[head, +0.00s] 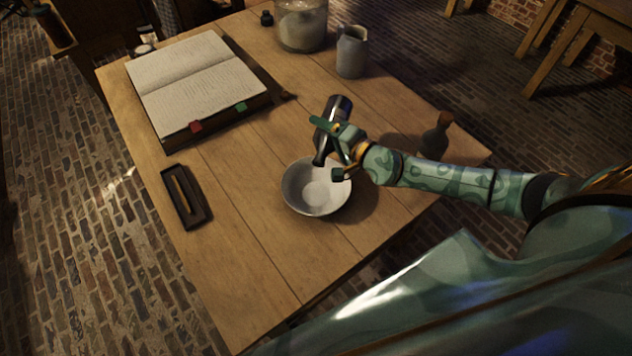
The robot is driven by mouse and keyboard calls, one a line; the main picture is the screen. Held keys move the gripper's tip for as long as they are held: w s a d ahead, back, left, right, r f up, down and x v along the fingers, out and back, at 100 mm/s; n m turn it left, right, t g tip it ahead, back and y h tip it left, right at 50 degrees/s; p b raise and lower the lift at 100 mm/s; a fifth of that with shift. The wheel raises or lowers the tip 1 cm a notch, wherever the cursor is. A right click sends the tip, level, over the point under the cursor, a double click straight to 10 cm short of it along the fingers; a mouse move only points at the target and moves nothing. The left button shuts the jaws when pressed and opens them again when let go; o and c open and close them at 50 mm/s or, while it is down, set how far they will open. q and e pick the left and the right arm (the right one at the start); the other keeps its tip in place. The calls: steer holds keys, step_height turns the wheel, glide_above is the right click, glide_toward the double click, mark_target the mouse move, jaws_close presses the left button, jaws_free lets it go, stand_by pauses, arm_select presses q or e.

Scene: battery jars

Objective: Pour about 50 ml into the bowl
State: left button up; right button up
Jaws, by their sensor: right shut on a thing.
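The white bowl (304,203) stands upright on the wooden table; its visible inside looks pale, and I cannot tell whether it holds any liquid. My right gripper (338,150) is shut on a dark, shiny bottle (337,107) above the bowl's back right rim. The bottle is tilted, with its narrow dark end low over the bowl and its wide end up and away. No stream of liquid is clear to see. The gripper and my right arm hide part of the bowl's right rim. My left gripper is not in view.
An open book (195,80) lies at the back left, with a dark pen tray (174,205) in front of it. A grey jug (352,52) and a glass jar (302,25) stand at the back. A dark corked bottle (435,141) stands behind my right arm.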

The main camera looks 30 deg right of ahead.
steer(key=shift+w+d+r, duration=0.1)
steer(key=shift+w, duration=0.05)
steer(key=shift+w+d, duration=0.4)
steer(key=shift+w, duration=0.1)
stand_by(0.3)
steer(key=shift+r+n, duration=0.25)
steer(key=shift+n, duration=0.15)
stand_by(1.0)
steer(key=shift+w, duration=0.1)
